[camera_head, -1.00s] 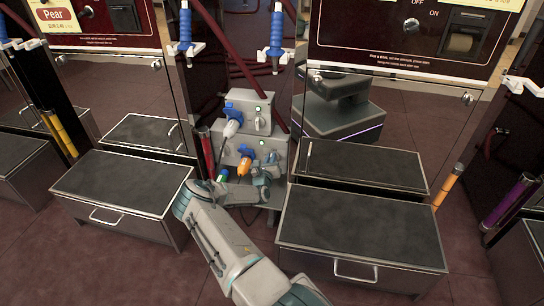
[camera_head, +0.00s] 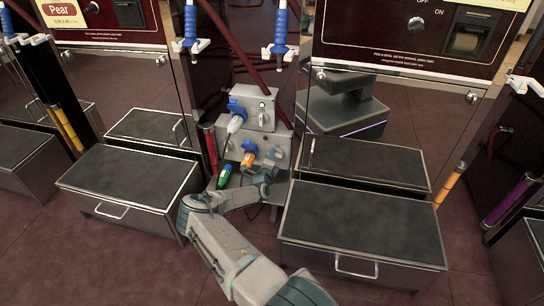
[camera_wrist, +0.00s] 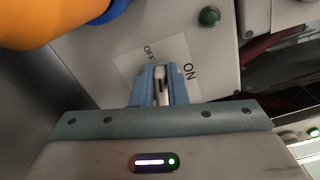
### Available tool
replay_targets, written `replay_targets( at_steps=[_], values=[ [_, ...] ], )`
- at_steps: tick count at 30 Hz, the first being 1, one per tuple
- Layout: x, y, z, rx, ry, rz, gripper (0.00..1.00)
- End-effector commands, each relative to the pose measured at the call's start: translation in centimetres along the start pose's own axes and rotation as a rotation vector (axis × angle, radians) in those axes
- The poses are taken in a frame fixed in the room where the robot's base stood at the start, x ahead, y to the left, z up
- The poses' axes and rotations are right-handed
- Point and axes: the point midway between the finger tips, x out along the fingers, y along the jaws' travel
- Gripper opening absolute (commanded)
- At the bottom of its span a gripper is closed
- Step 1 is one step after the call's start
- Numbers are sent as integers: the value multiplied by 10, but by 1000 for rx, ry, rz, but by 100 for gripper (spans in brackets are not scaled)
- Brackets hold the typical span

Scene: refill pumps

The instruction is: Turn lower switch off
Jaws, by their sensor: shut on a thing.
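The lower switch (camera_wrist: 160,83) is a small pale lever on a grey box, in front of a white label (camera_wrist: 172,58) marked OFF and ON. My gripper's blue fingers (camera_wrist: 161,92) are on both sides of the lever and shut on it. The lever's end is between the two words; I cannot tell which position it is in. In the head view my gripper (camera_head: 268,167) is at the front of the lower grey box (camera_head: 280,146) and hides its switch.
The upper grey box (camera_head: 265,107) has a white plug (camera_head: 236,123). An orange plug (camera_head: 249,157) is left of my gripper, close by in the wrist view (camera_wrist: 45,18). A green connector (camera_head: 225,176) is lower left. Drawer units (camera_head: 125,182) (camera_head: 360,215) flank the gap.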

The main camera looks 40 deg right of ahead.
Motion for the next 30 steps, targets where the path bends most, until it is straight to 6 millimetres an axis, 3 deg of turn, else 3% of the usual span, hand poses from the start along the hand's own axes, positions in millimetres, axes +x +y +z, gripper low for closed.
replay_targets(
  at_steps=[12,30],
  values=[
    [-1,7,0,-236,-3,2,0],
    [-1,8,0,-287,-1,3,0]
  ],
)
